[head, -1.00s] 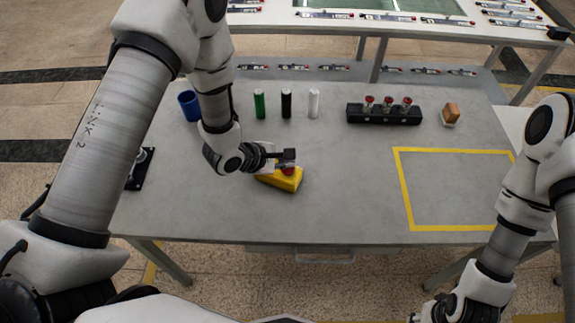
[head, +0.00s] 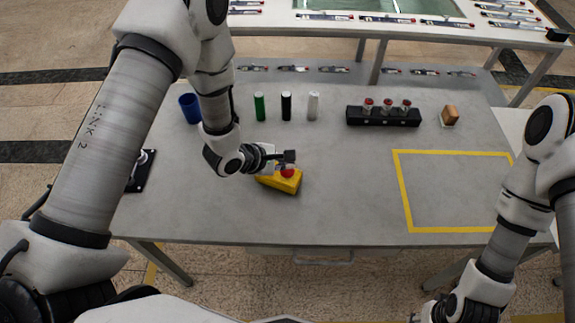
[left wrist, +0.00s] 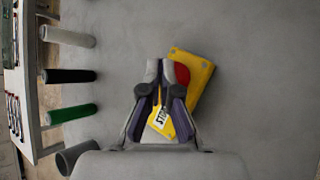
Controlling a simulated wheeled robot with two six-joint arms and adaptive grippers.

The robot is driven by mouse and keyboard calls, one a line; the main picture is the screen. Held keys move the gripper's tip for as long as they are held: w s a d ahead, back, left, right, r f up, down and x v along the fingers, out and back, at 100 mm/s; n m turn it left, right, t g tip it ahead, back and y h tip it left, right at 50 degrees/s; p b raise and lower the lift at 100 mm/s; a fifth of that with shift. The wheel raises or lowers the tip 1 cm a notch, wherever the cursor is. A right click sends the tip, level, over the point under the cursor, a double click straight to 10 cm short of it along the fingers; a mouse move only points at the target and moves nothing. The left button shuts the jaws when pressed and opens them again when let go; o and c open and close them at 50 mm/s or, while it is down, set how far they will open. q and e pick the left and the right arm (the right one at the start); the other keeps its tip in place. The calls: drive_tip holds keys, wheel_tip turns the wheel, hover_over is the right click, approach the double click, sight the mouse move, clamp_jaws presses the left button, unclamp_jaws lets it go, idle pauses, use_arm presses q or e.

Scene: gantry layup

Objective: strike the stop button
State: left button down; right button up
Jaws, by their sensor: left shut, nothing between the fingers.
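The stop button is a red dome (head: 287,171) on a yellow box (head: 285,184) on the grey table. In the left wrist view the red dome (left wrist: 182,75) shows partly behind my fingers, and the yellow box (left wrist: 201,72) carries a white STOP label (left wrist: 161,117). My left gripper (head: 289,157) is shut and empty, and its tips look right over or beside the red dome. I cannot tell whether they touch it. In the left wrist view the shut fingertips (left wrist: 161,66) cover part of the box. My right gripper (head: 436,312) is at the lower right edge, partly cut off.
Green (head: 260,106), black (head: 286,106) and white (head: 313,106) cylinders stand behind the box, with a blue cup (head: 189,107) to their left. A black block with red-topped parts (head: 384,118) and a wooden block (head: 450,114) stand back right. A yellow-taped square (head: 405,190) is empty.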

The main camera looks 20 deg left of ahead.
sight(286, 172)
use_arm(q)
drive_tip(key=shift+r, duration=0.45)
wheel_tip(286, 172, up, 5)
drive_tip(key=p, duration=0.5)
drive_tip(key=shift+r, duration=0.1)
